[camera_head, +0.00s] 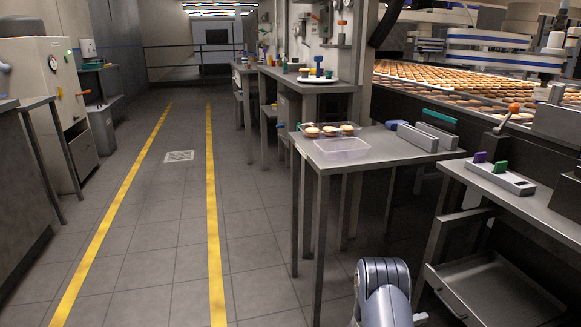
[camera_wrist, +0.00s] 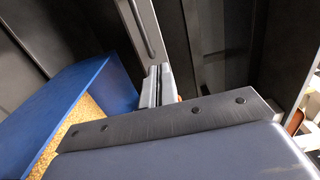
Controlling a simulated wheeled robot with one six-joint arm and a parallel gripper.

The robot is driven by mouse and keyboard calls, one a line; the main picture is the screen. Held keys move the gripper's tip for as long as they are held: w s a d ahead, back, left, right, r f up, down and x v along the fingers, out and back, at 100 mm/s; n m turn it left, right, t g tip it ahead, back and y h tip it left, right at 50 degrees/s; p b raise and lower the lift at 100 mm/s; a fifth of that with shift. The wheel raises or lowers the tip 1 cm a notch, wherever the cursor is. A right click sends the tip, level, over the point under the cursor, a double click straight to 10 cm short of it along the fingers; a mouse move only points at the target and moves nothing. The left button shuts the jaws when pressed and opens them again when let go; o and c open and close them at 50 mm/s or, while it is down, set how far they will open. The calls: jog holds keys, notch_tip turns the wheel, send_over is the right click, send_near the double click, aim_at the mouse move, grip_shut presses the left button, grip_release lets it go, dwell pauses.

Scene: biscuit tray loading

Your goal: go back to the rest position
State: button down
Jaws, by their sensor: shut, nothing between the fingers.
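My gripper (camera_wrist: 158,88) shows in the wrist view as two pale narrow fingers close together beyond a dark riveted bar. It is shut and holds nothing. In the head view, only a grey rounded part of my arm (camera_head: 385,290) shows at the bottom edge, right of the middle. The gripper itself is out of that view. No task object is in the grip.
The wrist view shows a blue bin (camera_wrist: 85,95) with yellow grainy contents at left. In the head view, a steel table (camera_head: 385,150) holds a clear tray (camera_head: 342,149) and biscuits (camera_head: 329,130). A lower bench (camera_head: 535,200) stands at right. The marked floor lane (camera_head: 165,220) is clear.

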aim_at(463, 303)
jog(key=w+d+b, duration=0.1)
jog(key=d, duration=0.3)
jog(key=d+b, duration=0.1)
jog(key=d, duration=0.4)
jog(key=w+d+b, duration=0.1)
jog(key=d+b, duration=0.1)
jog(key=d, duration=0.2)
jog(key=shift+w+d, duration=0.25)
jog(key=shift+w, duration=0.1)
jog(key=shift+s+a+p, duration=0.25)
jog(key=shift+a, duration=0.75)
jog(key=shift+s+a+p, duration=0.2)
jog(key=shift+a, duration=0.8)
